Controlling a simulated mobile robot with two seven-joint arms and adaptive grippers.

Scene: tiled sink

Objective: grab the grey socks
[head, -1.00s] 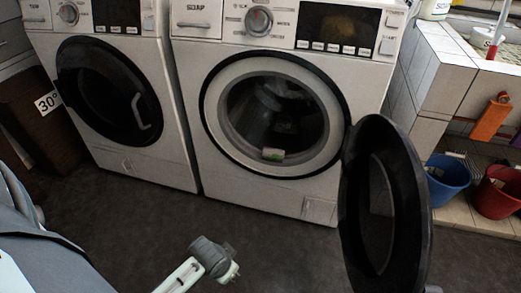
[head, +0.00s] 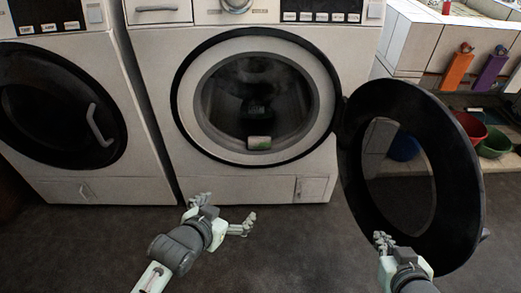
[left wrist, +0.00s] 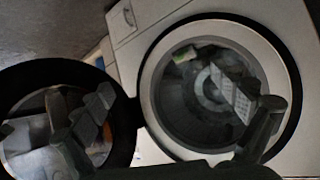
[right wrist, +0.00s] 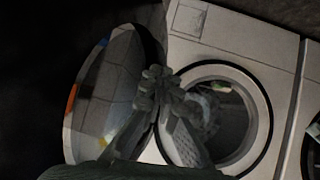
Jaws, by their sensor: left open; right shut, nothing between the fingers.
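The open washing machine (head: 152,110) stands ahead, with its round drum opening (head: 257,100) facing me. I cannot make out grey socks for certain; the drum's inside is dark. A small green and white item (head: 259,143) lies at the drum's lower front lip and also shows in the left wrist view (left wrist: 196,52). My left gripper (head: 228,212) is open and empty, low in front of the machine, below the opening. My right gripper (head: 382,241) is shut and empty, in front of the lower part of the open door; its fingers meet in the right wrist view (right wrist: 160,82).
The open round door (head: 460,190) swings out to the right of the opening. A second machine with a shut dark door (head: 50,110) stands left. Tiled ledge with orange (head: 457,70) and purple (head: 491,68) hanging items, and buckets (head: 495,143), are at right. The floor in front is clear.

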